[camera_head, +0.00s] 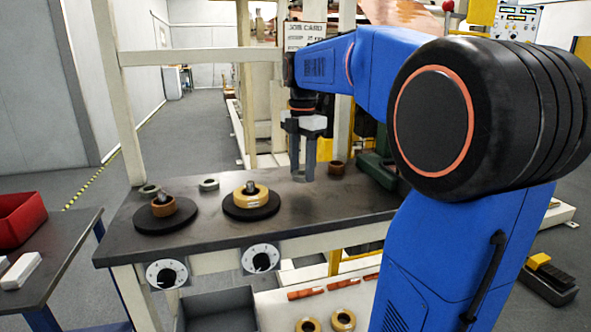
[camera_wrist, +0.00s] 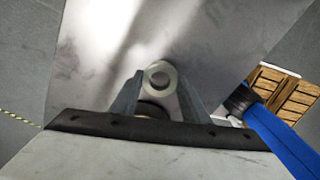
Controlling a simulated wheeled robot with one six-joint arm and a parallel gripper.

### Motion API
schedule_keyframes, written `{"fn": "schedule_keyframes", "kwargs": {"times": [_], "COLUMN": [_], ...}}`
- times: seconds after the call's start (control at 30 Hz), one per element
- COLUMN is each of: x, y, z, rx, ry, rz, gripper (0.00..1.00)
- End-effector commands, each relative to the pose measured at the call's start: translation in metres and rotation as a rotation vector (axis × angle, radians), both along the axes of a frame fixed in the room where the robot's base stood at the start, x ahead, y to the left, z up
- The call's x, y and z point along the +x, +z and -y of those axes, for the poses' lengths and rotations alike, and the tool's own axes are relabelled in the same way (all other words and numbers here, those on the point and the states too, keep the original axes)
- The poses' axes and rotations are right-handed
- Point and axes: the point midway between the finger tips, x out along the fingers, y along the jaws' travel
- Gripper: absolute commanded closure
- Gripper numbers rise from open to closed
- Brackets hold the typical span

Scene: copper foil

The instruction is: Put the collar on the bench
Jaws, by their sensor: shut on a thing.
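My gripper (camera_head: 303,172) points down over the right part of the dark bench top (camera_head: 290,215). In the wrist view my gripper's fingertips (camera_wrist: 160,78) are shut on a pale grey-green ring (camera_wrist: 159,66), which appears to be the collar. Its hole faces the camera. In the head view the fingers largely hide the held ring. I cannot tell whether its underside touches the bench. Two similar grey-green rings, one near the middle (camera_head: 208,184) and one at the left (camera_head: 149,189), lie along the bench's back edge.
A brown ring (camera_head: 337,168) stands just right of my gripper, near a green device (camera_head: 375,168). Two black discs, left (camera_head: 150,222) and right (camera_head: 240,210), carry a brown ring (camera_head: 176,208) and a yellowish ring (camera_head: 252,198) around posts. Bare bench lies in front of my gripper.

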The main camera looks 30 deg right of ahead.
Motion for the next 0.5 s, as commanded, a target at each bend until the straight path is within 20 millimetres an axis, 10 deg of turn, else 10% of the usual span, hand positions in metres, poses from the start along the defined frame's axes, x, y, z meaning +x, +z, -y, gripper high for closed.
{"fn": "schedule_keyframes", "kwargs": {"times": [0.5], "x": [0.065], "y": [0.000], "z": [0.019], "rx": [0.000], "ry": [0.000], "rz": [0.000], "gripper": [0.87]}}
